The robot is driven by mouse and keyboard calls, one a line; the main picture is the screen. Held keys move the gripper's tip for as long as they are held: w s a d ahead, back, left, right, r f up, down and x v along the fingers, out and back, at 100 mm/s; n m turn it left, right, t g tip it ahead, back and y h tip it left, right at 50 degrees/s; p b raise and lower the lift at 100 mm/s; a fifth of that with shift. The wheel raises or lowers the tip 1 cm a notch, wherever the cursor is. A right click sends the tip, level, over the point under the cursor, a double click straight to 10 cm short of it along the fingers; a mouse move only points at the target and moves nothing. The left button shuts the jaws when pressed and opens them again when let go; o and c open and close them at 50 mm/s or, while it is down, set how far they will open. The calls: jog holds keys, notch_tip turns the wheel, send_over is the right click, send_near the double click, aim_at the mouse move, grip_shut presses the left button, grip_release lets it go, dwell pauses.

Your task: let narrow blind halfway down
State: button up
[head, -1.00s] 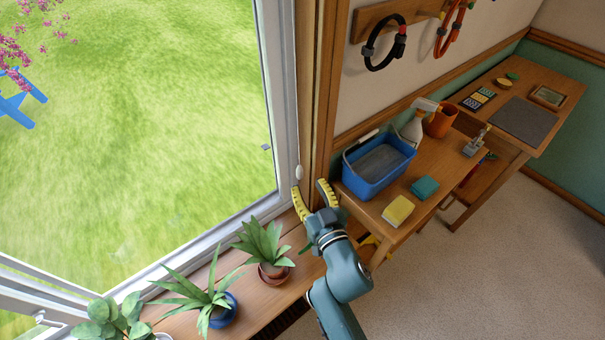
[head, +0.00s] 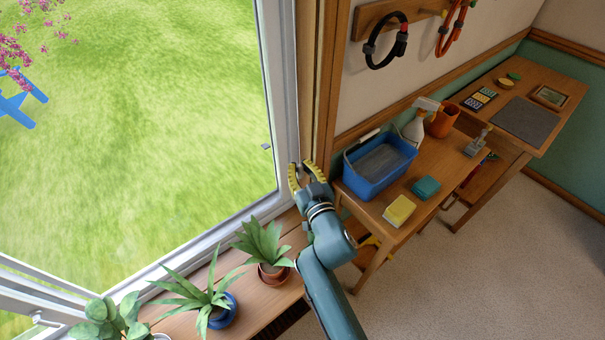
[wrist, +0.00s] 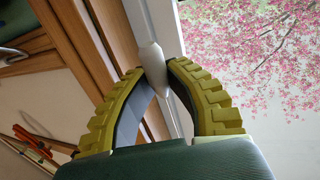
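A pale, tapered cord pull (wrist: 153,64) hangs beside the white window frame (head: 283,100). In the wrist view it sits between the two yellow ribbed fingertips of my gripper (wrist: 156,70), which touch it from both sides. In the head view my gripper (head: 301,166) is at the corner of the window frame and the wooden post, its fingertips close together, and the pull is mostly hidden by them. The blind itself is not visible in either view.
Potted plants (head: 264,242) stand on the wooden sill (head: 290,240) below my gripper. A blue bucket (head: 372,178), a yellow sponge (head: 399,210) and a spray bottle (head: 416,127) stand on the bench close to the right. Free floor lies at lower right.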

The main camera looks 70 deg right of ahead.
grip_shut()
jog(key=w+a+b, duration=0.1)
jog(key=b, duration=0.1)
jog(key=a+b, duration=0.2)
jog(key=w+a+b, duration=0.1)
jog(key=shift+w+a+f+b, duration=0.25)
jog(key=shift+w+f+b, duration=0.05)
jog(key=shift+f+b, duration=0.1)
notch_tip(320, 180, up, 9)
jog(key=p, duration=0.7)
jog(key=shift+r, duration=0.1)
notch_tip(320, 180, up, 18)
jog(key=p, duration=1.4)
